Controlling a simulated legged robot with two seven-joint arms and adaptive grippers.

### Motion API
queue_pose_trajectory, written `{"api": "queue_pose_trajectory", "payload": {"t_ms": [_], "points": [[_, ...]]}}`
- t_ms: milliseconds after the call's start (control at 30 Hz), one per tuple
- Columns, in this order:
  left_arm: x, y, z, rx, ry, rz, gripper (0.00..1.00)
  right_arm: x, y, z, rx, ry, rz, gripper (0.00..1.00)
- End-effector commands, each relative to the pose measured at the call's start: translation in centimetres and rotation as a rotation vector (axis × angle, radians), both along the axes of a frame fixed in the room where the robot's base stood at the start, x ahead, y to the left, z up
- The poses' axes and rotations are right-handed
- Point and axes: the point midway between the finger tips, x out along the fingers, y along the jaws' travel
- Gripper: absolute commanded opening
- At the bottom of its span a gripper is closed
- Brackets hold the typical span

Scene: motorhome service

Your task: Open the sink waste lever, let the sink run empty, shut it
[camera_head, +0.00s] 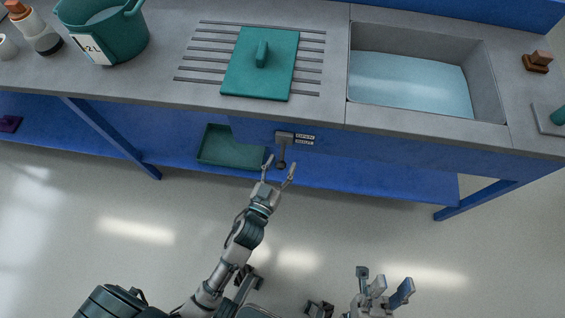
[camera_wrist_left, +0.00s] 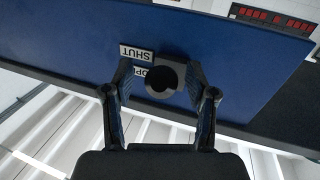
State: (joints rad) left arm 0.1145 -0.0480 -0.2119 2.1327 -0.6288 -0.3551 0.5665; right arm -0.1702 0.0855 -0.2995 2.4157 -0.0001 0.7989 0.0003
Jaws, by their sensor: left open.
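The sink (camera_head: 485,85) in the grey worktop holds pale blue water (camera_head: 410,82). The waste lever (camera_head: 283,148) is on the blue front panel below the worktop and hangs downward to a dark round knob. Small OPEN and SHUT labels (camera_head: 304,139) sit to its right. My left gripper (camera_head: 280,162) is open, with its fingers on either side of the knob. In the left wrist view the knob (camera_wrist_left: 161,82) shows between the fingertips; contact cannot be told. The OPEN label there is partly hidden. My right gripper (camera_head: 388,284) is open and empty, low over the floor.
A green board with a handle (camera_head: 260,75) lies on the ribbed drainer left of the sink. A green bucket (camera_head: 120,35) and bottle (camera_head: 42,38) stand at the far left. A green tray (camera_head: 225,150) sits on the lower shelf behind my left gripper. Blue legs (camera_head: 110,138) support the bench.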

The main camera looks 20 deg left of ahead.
Motion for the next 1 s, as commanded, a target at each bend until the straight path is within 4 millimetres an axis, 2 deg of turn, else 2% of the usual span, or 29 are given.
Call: {"api": "queue_pose_trajectory", "payload": {"t_ms": [267,300,500,533,767,1000], "points": [[0.2,0.0,0.0,0.000,0.000,0.000,0.57,0.1,0.0,0.2,0.006,-0.003,-0.004,0.40],[0.2,0.0,0.0,0.000,0.000,0.000,0.55,0.1,0.0,0.2,0.008,-0.004,-0.004,0.40],[0.2,0.0,0.0,0.000,0.000,0.000,0.05,0.1,0.0,0.2,0.007,-0.003,-0.004,0.40],[0.2,0.0,0.0,0.000,0.000,0.000,0.00,0.1,0.0,0.2,0.007,-0.003,-0.004,0.40],[0.2,0.0,0.1,0.000,0.001,-0.001,0.00,0.0,0.0,0.2,0.004,-0.003,-0.002,0.40],[0.2,-0.1,0.6,-0.005,0.016,-0.001,0.00,-0.6,0.0,1.4,0.001,-0.019,0.001,0.40]]}}
